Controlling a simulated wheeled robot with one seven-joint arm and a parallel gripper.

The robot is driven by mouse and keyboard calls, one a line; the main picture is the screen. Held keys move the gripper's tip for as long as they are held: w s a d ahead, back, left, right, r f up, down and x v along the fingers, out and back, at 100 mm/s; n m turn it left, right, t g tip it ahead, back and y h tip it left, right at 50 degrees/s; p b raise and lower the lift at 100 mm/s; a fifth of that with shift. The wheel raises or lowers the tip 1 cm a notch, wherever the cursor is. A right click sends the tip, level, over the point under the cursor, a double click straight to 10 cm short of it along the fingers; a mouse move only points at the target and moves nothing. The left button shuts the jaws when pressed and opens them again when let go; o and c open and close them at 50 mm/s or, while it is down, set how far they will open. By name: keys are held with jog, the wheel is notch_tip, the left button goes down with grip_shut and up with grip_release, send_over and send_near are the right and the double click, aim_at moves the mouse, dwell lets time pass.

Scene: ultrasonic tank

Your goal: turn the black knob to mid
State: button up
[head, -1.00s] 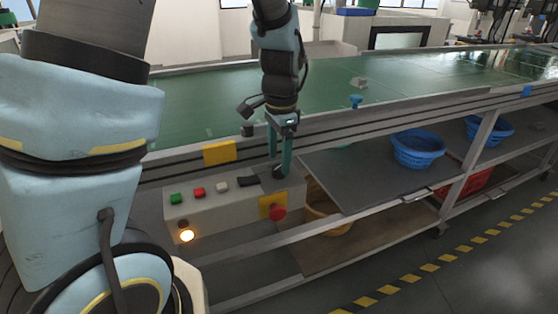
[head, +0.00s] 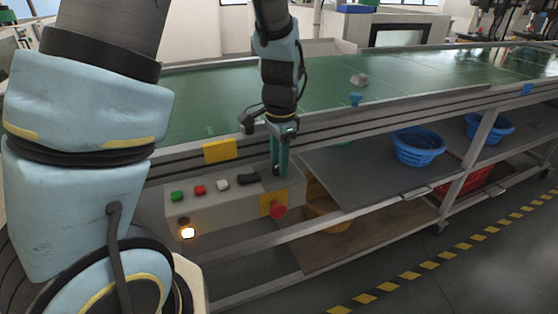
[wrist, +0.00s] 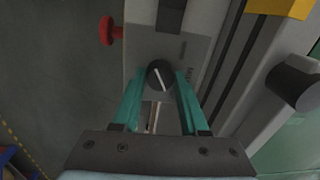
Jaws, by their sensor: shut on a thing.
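The black knob (wrist: 161,75) sits on top of the grey control box (head: 225,208) and carries a white pointer line. In the wrist view the line slants a little, from upper left to lower right. My gripper (wrist: 160,84) has its two teal fingers on either side of the knob and is shut on it. In the head view my gripper (head: 280,170) points straight down at the right end of the box, and its fingers hide most of the knob. I cannot read any scale marks around the knob.
Green (head: 177,196), red (head: 200,190) and white (head: 222,185) buttons and a black switch (head: 248,179) lie left of my gripper. A red emergency button (head: 278,210) sticks out of the box front. The conveyor (head: 330,85) runs behind. Blue baskets (head: 418,148) stand to the right.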

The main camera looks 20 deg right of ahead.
grip_shut()
jog(key=shift+n, duration=0.4)
jog(key=n+p, duration=0.3)
jog(key=n, duration=0.2)
jog(key=shift+d+r+n, duration=0.1)
jog(key=shift+n, duration=0.2)
jog(key=n+p, duration=0.2)
jog(key=n, duration=0.3)
jog(key=shift+y, duration=0.3)
jog(key=shift+n, duration=0.3)
jog(key=o, duration=0.8)
grip_release()
jog(key=shift+o, duration=0.2)
